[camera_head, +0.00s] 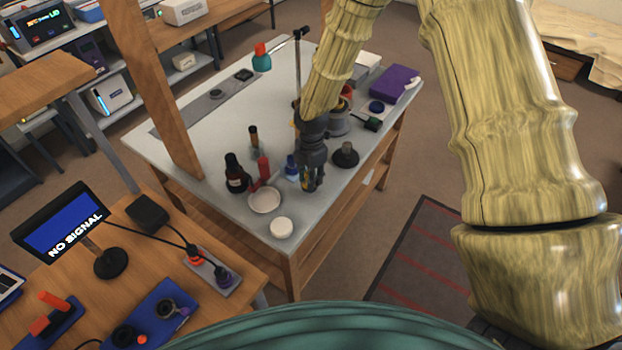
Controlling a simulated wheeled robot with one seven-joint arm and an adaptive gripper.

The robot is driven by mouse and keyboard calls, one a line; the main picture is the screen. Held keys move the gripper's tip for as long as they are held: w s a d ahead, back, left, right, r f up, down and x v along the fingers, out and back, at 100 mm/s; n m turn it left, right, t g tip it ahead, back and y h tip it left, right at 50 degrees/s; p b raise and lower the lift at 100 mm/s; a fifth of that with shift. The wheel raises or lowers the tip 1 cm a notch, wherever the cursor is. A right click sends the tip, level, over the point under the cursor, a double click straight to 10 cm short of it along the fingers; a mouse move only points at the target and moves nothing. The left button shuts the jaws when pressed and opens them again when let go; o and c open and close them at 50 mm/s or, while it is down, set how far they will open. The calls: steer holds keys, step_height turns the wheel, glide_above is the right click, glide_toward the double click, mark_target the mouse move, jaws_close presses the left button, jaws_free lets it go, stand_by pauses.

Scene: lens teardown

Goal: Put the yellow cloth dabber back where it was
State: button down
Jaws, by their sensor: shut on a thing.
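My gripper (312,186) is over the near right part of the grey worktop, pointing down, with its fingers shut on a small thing. Only a sliver of yellow shows between the fingers, which I take for the yellow cloth dabber (306,182); the rest is hidden by the fingers. I cannot tell whether its lower end touches the worktop (212,135).
Left of my gripper stand a blue-capped bottle (291,168), a red bottle (264,168), a dark bottle (235,175) and a white dish (264,200). A white round lid (281,228) lies nearer. A black-knobbed stand (345,156) is close on the right.

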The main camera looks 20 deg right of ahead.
steer(key=shift+f+p, duration=0.3)
steer(key=shift+f, duration=0.7)
steer(key=shift+f, duration=0.15)
steer(key=c, duration=1.2)
jaws_free()
steer(key=shift+r+b, duration=1.6)
steer(key=shift+r, duration=4.55)
